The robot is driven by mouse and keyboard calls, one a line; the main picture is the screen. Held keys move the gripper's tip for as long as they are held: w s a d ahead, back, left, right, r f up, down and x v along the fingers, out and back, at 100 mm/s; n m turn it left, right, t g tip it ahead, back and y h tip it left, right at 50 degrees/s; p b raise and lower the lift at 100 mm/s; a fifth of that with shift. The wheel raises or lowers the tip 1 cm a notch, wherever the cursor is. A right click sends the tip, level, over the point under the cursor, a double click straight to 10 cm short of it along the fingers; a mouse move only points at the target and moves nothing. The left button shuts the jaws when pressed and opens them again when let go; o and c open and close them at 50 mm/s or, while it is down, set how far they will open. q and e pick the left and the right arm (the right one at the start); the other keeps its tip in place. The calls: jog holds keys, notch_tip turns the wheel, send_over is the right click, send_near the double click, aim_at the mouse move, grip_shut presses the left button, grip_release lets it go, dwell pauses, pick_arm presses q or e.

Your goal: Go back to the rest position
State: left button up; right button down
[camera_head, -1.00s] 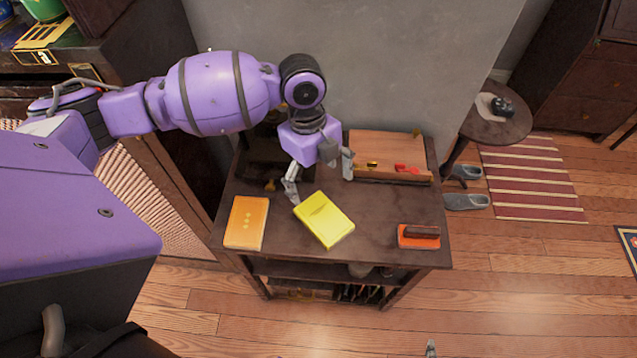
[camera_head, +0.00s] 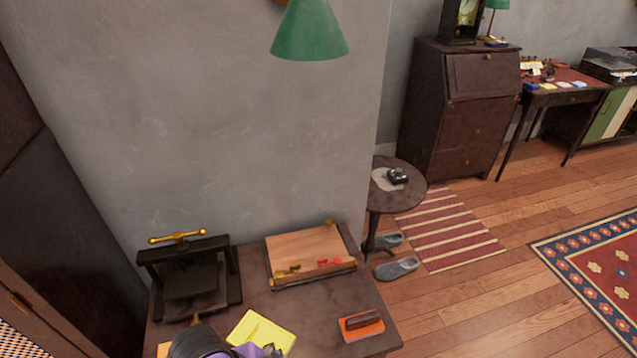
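The wrist of my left arm shows at the bottom edge, a black joint with purple and grey parts beside it. My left gripper (camera_head: 252,350) is only partly in view there, cut off by the frame, over the front of the dark wooden table (camera_head: 305,312). Its fingertips are not visible, so I cannot tell whether it is open or shut. It overlaps the lower part of a yellow book (camera_head: 262,331) in the picture; I cannot tell whether they touch. My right gripper is not in view.
On the table are a black press with a brass handle (camera_head: 190,278), a wooden board (camera_head: 308,257) and an orange block with a dark top (camera_head: 361,326). A round side table (camera_head: 410,180) stands at the right. A green lamp (camera_head: 310,30) shows above. The floor at right is open.

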pick_arm(q)
jog(key=s+a+f+n+y, duration=0.1)
jog(key=s+a+n+y, duration=0.4)
jog(key=s+a+n, duration=1.15)
jog(key=w+d+f+m+t+h+p, duration=0.1)
jog(key=w+d+f+m+t, duration=0.1)
jog(key=w+d+f+t, duration=0.3)
jog(key=w+f+t, duration=0.2)
jog(key=w+f, duration=0.1)
jog(key=shift+w+d+f+t+p, duration=0.15)
jog(key=shift+w+f+t+p, duration=0.15)
jog(key=shift+f+p, duration=0.1)
